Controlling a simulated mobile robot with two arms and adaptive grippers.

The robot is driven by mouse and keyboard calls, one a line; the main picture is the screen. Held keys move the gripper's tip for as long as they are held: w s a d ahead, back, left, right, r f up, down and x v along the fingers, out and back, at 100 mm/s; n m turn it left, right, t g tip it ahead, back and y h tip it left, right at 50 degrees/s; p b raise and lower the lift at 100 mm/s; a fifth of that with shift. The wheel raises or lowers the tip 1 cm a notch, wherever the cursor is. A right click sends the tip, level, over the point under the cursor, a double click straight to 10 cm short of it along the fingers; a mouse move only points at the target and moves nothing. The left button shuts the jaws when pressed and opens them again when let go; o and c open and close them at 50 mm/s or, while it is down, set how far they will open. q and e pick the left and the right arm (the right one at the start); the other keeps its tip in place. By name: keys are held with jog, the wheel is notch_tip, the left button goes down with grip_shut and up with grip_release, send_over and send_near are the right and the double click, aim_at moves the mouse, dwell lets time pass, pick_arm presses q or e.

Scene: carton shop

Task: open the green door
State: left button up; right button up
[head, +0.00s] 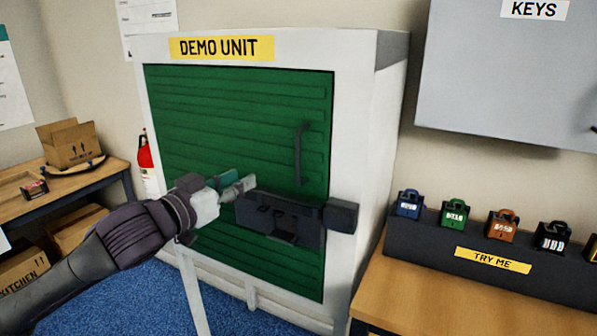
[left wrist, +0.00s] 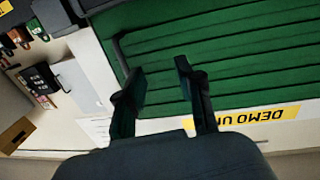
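The green door (head: 235,120) is ribbed and sits shut in a white cabinet (head: 375,130) marked DEMO UNIT. A dark vertical handle (head: 300,152) is on its right side. A dark latch box (head: 280,220) lies across the door below the handle, beside a smaller dark block (head: 341,216) on the white frame. My left gripper (head: 238,184) is in front of the door, by the latch box's left end; whether it touches is unclear. In the left wrist view its fingers (left wrist: 158,68) are apart with nothing between them, facing the green door (left wrist: 230,60). My right gripper is out of view.
A wooden table (head: 440,300) at right holds a dark TRY ME rack (head: 430,240) with several coloured padlocks. A grey KEYS cabinet (head: 510,80) hangs above it. A table with an open carton (head: 70,145) and a red extinguisher (head: 145,152) are at left.

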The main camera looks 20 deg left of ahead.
aim_at(298, 179)
pick_arm(q)
jog(key=s+d+r+m+h, duration=0.1)
jog(key=s+d+r+h, duration=0.15)
jog(key=d, duration=0.25)
jog(key=shift+m+y, duration=0.25)
jog(key=shift+m, duration=0.05)
jog(key=p+x, duration=0.5)
jog(key=x, duration=0.7)
jog(key=shift+w+d+r, duration=0.1)
jog(key=shift+w+d, duration=0.05)
jog(key=shift+w, duration=0.15)
grip_shut()
